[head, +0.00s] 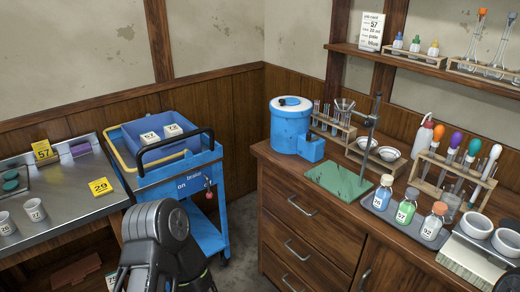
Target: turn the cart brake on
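A blue cart (176,183) stands between the steel table and the wooden cabinet, with a black push handle (200,134) at its top. Its front panel carries the words "brake" and "on". A small brake lever with a red knob (208,195) is on the right side of that panel, near the corner. I cannot tell its exact setting at this size. A dark link of my arm rises from the bottom edge in front of the cart and hides part of its lower left. No gripper fingers show in this view.
The steel table (60,212) with cups and yellow number cards is at left. The wooden cabinet (310,235) at right bears bottles, a green mat and a blue drum (289,125). A blue bin (160,140) with white boxes sits on the cart. A narrow floor gap separates cart and cabinet.

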